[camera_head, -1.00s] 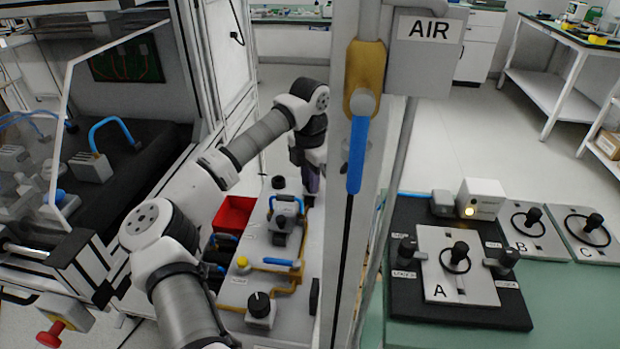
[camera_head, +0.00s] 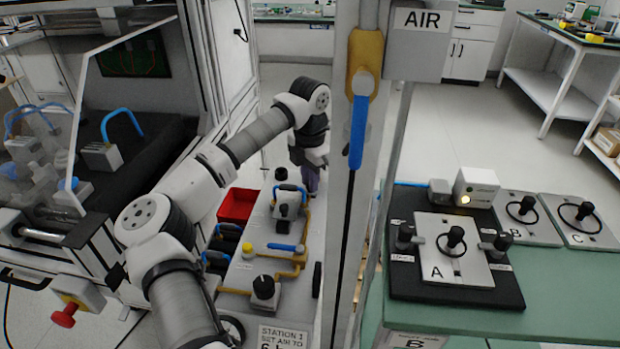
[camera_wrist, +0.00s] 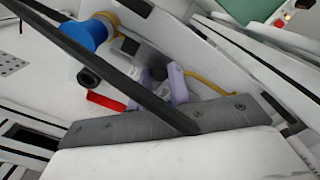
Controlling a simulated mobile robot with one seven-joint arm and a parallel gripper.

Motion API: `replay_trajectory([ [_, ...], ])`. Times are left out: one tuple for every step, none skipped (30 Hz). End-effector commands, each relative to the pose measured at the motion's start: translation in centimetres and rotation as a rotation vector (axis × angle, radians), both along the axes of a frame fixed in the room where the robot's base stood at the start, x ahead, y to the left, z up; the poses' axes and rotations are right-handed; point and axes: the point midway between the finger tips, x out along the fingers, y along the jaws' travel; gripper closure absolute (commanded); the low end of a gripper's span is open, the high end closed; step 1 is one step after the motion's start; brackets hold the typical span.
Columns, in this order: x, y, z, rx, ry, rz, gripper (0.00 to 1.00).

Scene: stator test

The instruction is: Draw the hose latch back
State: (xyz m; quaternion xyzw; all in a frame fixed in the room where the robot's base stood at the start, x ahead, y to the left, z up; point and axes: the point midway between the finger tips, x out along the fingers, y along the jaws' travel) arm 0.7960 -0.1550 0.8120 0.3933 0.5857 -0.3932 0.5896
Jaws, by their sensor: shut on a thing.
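My gripper shows in the wrist view, its two lavender fingers (camera_wrist: 162,86) closed around a small dark piece (camera_wrist: 158,73). I cannot tell for sure that this piece is the hose latch. A blue cylinder with a gold collar (camera_wrist: 88,38) lies up and left of the fingers in the wrist view. A dark bar crosses that view in front of it.
The upright post (camera_head: 340,220) with a blue valve lever (camera_head: 358,132) and an AIR box (camera_head: 417,50) stands close in front. The cart top (camera_head: 240,275) carries a grey block with a blue handle (camera_head: 288,200); a red bin (camera_head: 238,205) sits beside it. Plate A (camera_head: 440,268) is at right.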

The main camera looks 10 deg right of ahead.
Motion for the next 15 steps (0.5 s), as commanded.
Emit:
replay_trajectory([
  [-0.24, 0.03, -0.08, 0.004, 0.009, -0.003, 1.00],
  [-0.25, 0.04, -0.09, 0.005, 0.010, -0.004, 1.00],
  [-0.27, 0.04, -0.09, 0.005, 0.010, -0.004, 1.00],
  [-0.28, 0.05, -0.10, 0.006, 0.010, -0.004, 1.00],
  [-0.28, 0.05, -0.11, 0.006, 0.010, -0.004, 1.00],
  [-0.28, 0.05, -0.11, 0.006, 0.010, -0.004, 0.76],
  [-0.27, 0.04, -0.12, 0.006, 0.010, -0.004, 0.72],
  [-0.26, 0.05, -0.11, 0.005, 0.010, -0.004, 0.68],
  [-0.24, 0.04, -0.11, 0.005, 0.009, -0.003, 0.63],
  [-0.23, 0.04, -0.10, 0.005, 0.009, -0.003, 0.59],
  [-0.22, 0.04, -0.10, 0.005, 0.009, -0.003, 0.58],
  [-0.22, 0.04, -0.10, 0.004, 0.008, -0.003, 0.58],
  [-0.21, 0.03, -0.09, 0.004, 0.008, -0.003, 0.58],
  [-0.20, 0.04, -0.09, 0.005, 0.007, -0.003, 0.58],
  [-0.19, 0.03, -0.09, 0.005, 0.007, -0.003, 0.58],
])
